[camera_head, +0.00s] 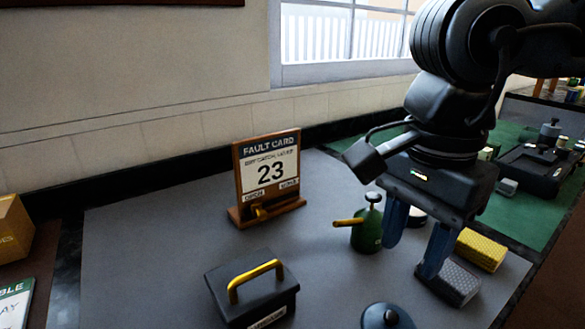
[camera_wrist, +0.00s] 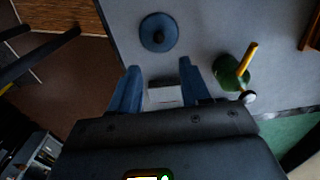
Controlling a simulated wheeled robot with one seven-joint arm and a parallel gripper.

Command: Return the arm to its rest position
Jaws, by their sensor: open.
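My gripper (camera_head: 409,260) hangs from my arm at the right of the head view, above the grey table. Its two blue fingers point down and are apart. In the wrist view my gripper (camera_wrist: 160,68) is also open, and a pale grey block shows between and below the fingers (camera_wrist: 165,96). In the head view a grey block (camera_head: 456,284) sits beside the right finger, partly behind it. I cannot tell whether they touch. No object is visibly held.
A green oil can (camera_head: 367,232) with a yellow spout stands close left of the fingers. A yellow block (camera_head: 481,250) lies to their right. A dark round knobbed object (camera_head: 387,318) and a black yellow-handled box (camera_head: 252,295) are in front. A fault card stand (camera_head: 268,178) stands behind.

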